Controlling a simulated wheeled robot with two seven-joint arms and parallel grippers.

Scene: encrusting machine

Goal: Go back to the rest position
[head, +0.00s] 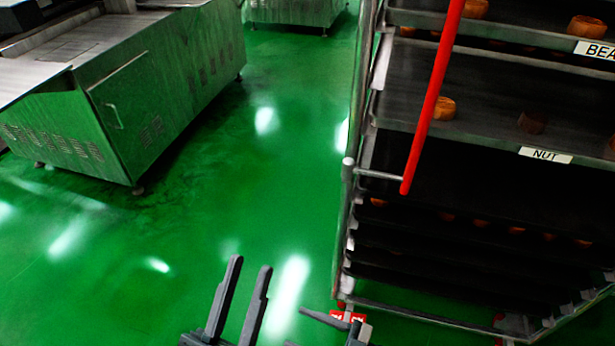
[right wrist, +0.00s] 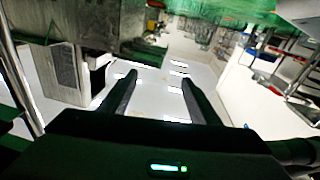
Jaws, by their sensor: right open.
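My left gripper (head: 252,263) shows at the bottom of the head view. Its two dark fingers stand apart with only green floor between them, so it is open and empty. My right gripper (head: 334,318) is at the bottom edge, just right of the left one and by the lower left corner of the rack; it is partly cut off. In the right wrist view the right gripper (right wrist: 159,79) has its two fingers apart with nothing between them.
A metal rack (head: 350,220) with dark shelves and several round baked pieces stands at the right. Shelf labels read "NUT" (head: 545,155) and "BEA". A red bar (head: 434,95) hangs before it. A steel machine (head: 165,95) stands upper left. Green floor (head: 215,190) between is clear.

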